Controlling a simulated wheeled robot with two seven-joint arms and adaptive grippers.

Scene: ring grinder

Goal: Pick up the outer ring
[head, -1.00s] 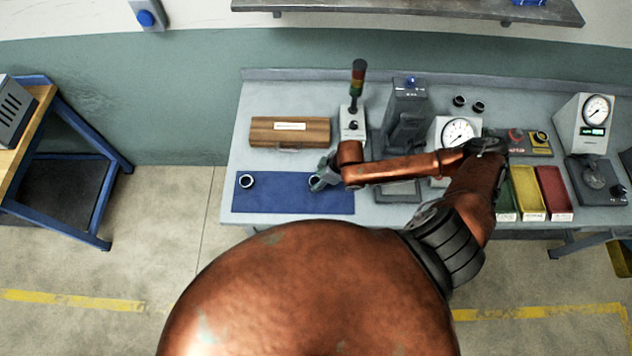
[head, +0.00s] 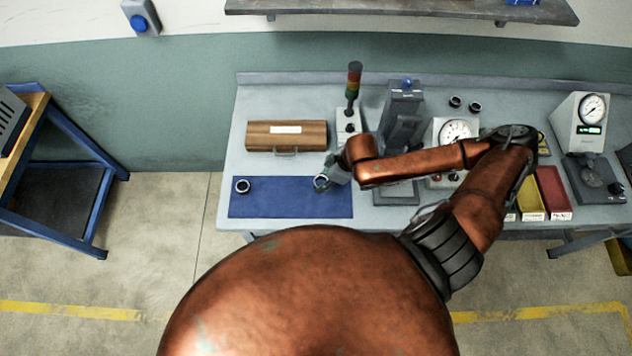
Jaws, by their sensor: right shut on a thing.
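A dark-rimmed metal ring (head: 321,183) shows at the right part of the blue mat (head: 283,205). My right gripper (head: 325,179) reaches it from the right and is shut on it. The gripper covers part of this ring, and I cannot tell whether the ring touches the mat or is slightly above it. A second, similar ring (head: 242,186) lies at the left of the mat, clear of the gripper. At this size I cannot tell which ring is the outer one from its shape. My left gripper is not in view.
A wooden case (head: 287,136) stands behind the mat. A dial gauge (head: 455,132), yellow (head: 530,201) and red trays (head: 553,190) lie further right. The mat's middle is free.

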